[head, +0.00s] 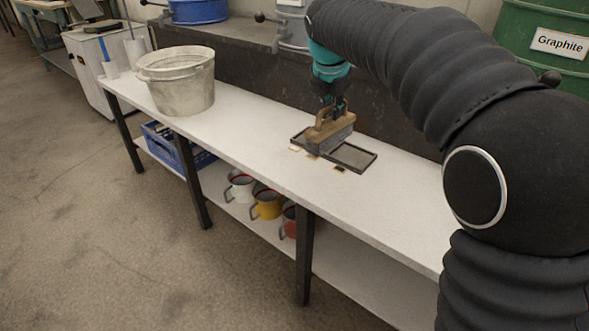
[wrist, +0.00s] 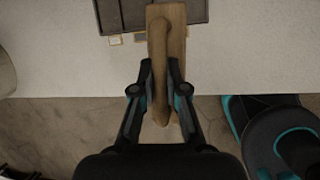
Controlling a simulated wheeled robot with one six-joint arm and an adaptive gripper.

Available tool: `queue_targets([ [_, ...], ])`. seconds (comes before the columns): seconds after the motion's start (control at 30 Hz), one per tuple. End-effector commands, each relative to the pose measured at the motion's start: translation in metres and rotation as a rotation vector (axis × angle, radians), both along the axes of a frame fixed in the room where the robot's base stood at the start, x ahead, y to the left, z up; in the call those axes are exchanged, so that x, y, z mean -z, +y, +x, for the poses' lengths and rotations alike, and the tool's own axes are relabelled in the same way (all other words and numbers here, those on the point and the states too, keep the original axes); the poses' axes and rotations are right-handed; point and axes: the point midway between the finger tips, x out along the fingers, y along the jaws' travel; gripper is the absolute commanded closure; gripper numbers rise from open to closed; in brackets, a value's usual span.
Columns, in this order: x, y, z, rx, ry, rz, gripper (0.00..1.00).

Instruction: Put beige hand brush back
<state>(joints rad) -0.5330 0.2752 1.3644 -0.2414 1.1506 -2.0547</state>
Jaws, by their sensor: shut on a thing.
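The beige hand brush (head: 329,130) has a wooden back and handle and dark grey bristles. My gripper (head: 333,106) is shut on its handle from above. In the wrist view the wooden handle (wrist: 159,70) sits between the two fingers of my gripper (wrist: 160,75). In the head view the brush is at a dark tray (head: 352,157) on the white bench. The brush covers the tray's middle; I cannot tell whether the bristles touch it. The tray (wrist: 110,22) also shows at the top of the wrist view, with small labels along its near edge.
The white bench (head: 240,136) has free room either side of the tray. A grey-white bucket (head: 178,82) stands at its left. Several mugs (head: 267,204) and a blue crate (head: 165,146) are on the shelf below. A green drum (head: 545,65) labelled Graphite stands behind right.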

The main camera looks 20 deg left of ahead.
Motion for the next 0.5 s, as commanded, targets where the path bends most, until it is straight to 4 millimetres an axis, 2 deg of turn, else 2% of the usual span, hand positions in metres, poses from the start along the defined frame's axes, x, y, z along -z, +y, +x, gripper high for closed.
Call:
queue_targets([
  [0.03, -0.002, -0.002, 0.015, -0.013, -0.002, 0.000, 1.00],
  [0.1, -0.002, -0.004, 0.028, -0.037, -0.006, -0.001, 1.00],
  [0.2, -0.002, -0.003, 0.037, -0.058, -0.009, -0.002, 1.00],
  [0.33, 0.006, 0.008, 0.034, -0.069, -0.009, -0.003, 1.00],
  [0.5, 0.026, 0.037, 0.017, -0.071, -0.008, -0.004, 1.00],
])
